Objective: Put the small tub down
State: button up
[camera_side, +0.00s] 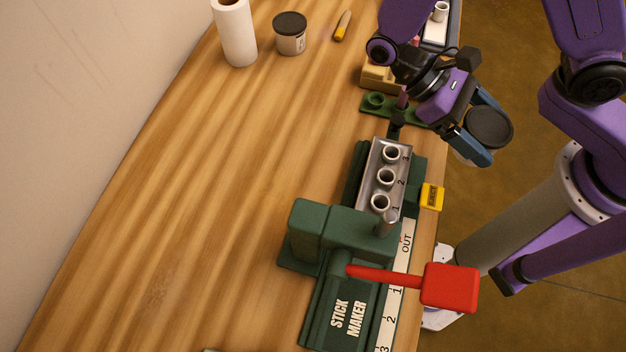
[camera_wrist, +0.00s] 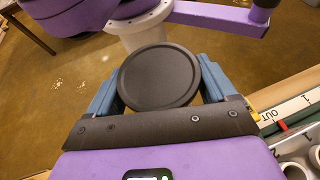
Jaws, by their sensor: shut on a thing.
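The small tub has a round, flat black lid (camera_side: 489,128) and a pale body that shows only a little below it in the side view. My gripper (camera_side: 484,130) is shut on the tub, with a blue finger on each side of it. In the wrist view the tub's dark lid (camera_wrist: 158,77) fills the gap between the two blue fingers. The gripper holds the tub in the air beyond the table's right edge, over the brown floor. The lid hides most of the tub's body.
A green stick maker (camera_side: 325,240) with a red-headed lever (camera_side: 449,287) stands along the table's right edge. A larger tub (camera_side: 290,36), paper roll (camera_side: 235,32) and yellow-handled tool (camera_side: 342,26) are at the back. The left tabletop (camera_side: 170,210) is clear.

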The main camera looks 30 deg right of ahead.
jog(key=w+a+r+m+t+y, duration=0.1)
jog(key=w+a+r+m+y, duration=0.1)
jog(key=a+m+y, duration=0.6)
jog(key=w+a+r+m+t+y, duration=0.1)
jog(key=w+a+r+m+y, duration=0.15)
jog(key=a+m+y, duration=0.5)
jog(key=shift+n+y, duration=0.25)
jog(key=shift+y, duration=0.2)
jog(key=w+a+f, duration=0.2)
jog(key=a+f, duration=0.1)
jog(key=a, duration=0.1)
jog(key=w+a+f, duration=0.2)
jog(key=a+f, duration=0.1)
jog(key=w+a+f, duration=0.3)
jog(key=a, duration=0.1)
jog(key=shift+a, duration=0.3)
jog(key=shift+a+f, duration=0.15)
jog(key=shift+f, duration=0.1)
jog(key=shift+w+f, duration=0.1)
jog(key=shift+f, duration=1.55)
jog(key=shift+f, duration=0.1)
jog(key=o, duration=1)
jog(key=shift+o, duration=0.2)
